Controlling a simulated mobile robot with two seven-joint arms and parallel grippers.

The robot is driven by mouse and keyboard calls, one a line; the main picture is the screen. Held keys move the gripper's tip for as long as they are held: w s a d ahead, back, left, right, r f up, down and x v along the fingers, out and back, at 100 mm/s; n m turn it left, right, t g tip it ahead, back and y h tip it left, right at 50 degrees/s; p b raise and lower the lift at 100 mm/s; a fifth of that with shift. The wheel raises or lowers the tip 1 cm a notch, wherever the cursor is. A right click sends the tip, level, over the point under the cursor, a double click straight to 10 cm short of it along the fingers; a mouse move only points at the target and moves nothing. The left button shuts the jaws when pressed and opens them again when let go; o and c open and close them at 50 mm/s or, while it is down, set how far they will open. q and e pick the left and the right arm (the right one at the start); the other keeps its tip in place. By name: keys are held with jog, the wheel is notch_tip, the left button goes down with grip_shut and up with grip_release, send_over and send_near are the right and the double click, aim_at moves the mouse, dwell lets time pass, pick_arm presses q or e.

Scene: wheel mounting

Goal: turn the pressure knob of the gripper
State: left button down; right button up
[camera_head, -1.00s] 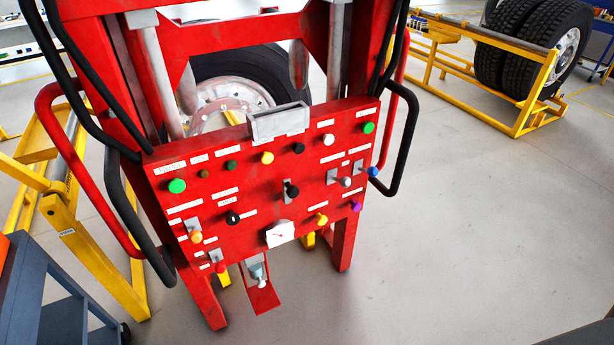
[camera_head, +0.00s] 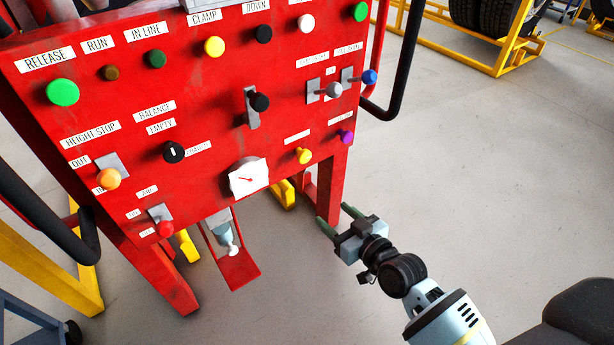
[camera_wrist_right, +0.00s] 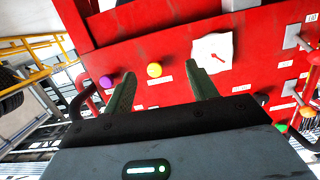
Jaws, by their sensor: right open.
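The red control panel (camera_head: 205,115) fills the upper left of the head view. A yellow knob (camera_head: 304,156) and a purple knob (camera_head: 346,137) sit at its lower right, beside a white gauge (camera_head: 248,178). The labels above both knobs are too small to read. My right gripper (camera_head: 337,218) is open and empty, below and in front of these two knobs, touching neither. In the right wrist view the yellow knob (camera_wrist_right: 155,70) appears between the green fingers, with the purple knob (camera_wrist_right: 106,81) just left of them. My left gripper is not in view.
A black knob on a lever slot (camera_head: 259,103), a grey knob (camera_head: 335,89) and a blue knob (camera_head: 369,77) stick out nearby. A black curved handle (camera_head: 400,85) stands at the panel's right edge.

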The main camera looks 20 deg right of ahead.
jog(key=t+b, duration=0.2)
jog(key=b, duration=0.2)
send_near(306, 159)
jog(key=shift+y, duration=0.3)
jog(key=shift+b+x, duration=0.95)
jog(key=shift+x, duration=3.2)
jog(key=shift+d, duration=0.1)
jog(key=c, duration=1)
